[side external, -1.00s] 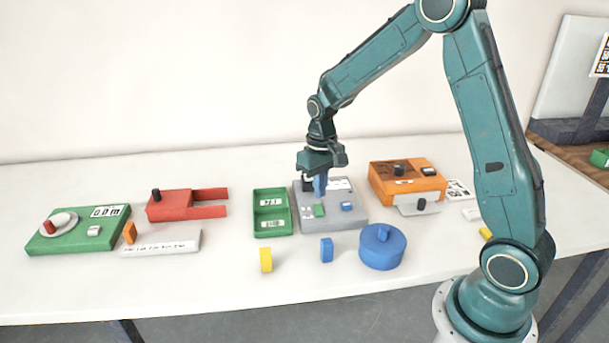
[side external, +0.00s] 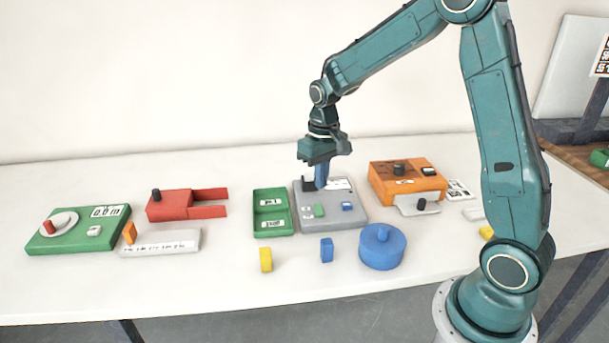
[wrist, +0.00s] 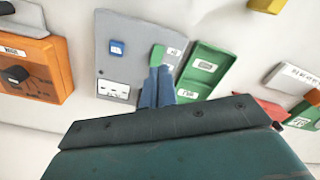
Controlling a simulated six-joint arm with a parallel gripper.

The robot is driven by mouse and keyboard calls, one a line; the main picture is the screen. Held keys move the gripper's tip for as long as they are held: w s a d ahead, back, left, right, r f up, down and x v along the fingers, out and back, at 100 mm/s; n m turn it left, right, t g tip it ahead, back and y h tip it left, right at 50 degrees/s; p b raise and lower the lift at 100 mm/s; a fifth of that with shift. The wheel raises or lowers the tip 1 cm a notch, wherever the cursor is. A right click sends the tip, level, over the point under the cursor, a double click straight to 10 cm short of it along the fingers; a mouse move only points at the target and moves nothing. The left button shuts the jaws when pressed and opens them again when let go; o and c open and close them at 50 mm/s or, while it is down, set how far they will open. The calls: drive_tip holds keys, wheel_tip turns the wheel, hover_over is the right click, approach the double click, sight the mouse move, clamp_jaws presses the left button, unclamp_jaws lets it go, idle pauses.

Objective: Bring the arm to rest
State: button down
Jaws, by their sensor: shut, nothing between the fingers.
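My gripper (side external: 321,174) hangs with its blue fingers pointing down over the back of the grey panel (side external: 335,217). The fingers are together with nothing between them. In the wrist view my gripper (wrist: 157,85) shows its closed blue fingers in front of the panel (wrist: 125,63). The panel carries a green button, a blue button and a white label. A black part stands at its back left, partly behind the fingers. I cannot tell how far the fingertips are above the panel.
Left of the panel are a green tray (side external: 273,228), a red fixture (side external: 175,206) and a green scale (side external: 60,238). An orange box (side external: 407,172) stands to the right. In front are a yellow block (side external: 266,260), a blue block (side external: 327,250) and a blue round container (side external: 382,254). The space above is clear.

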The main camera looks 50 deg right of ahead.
drive_tip(key=s+a+r+n+t, duration=0.1)
drive_tip(key=s+a+r, duration=0.2)
drive_tip(key=s, duration=0.4)
drive_tip(key=s+a+r+n+t, duration=0.1)
drive_tip(key=s+a+r+t, duration=0.1)
drive_tip(key=s+r, duration=0.4)
drive_tip(key=s+a+r+t, duration=0.2)
drive_tip(key=s+r, duration=0.3)
drive_tip(key=s, duration=0.4)
drive_tip(key=shift+s+a+r+n, duration=0.15)
drive_tip(key=shift+s+a+n, duration=0.25)
drive_tip(key=shift+a, duration=0.4)
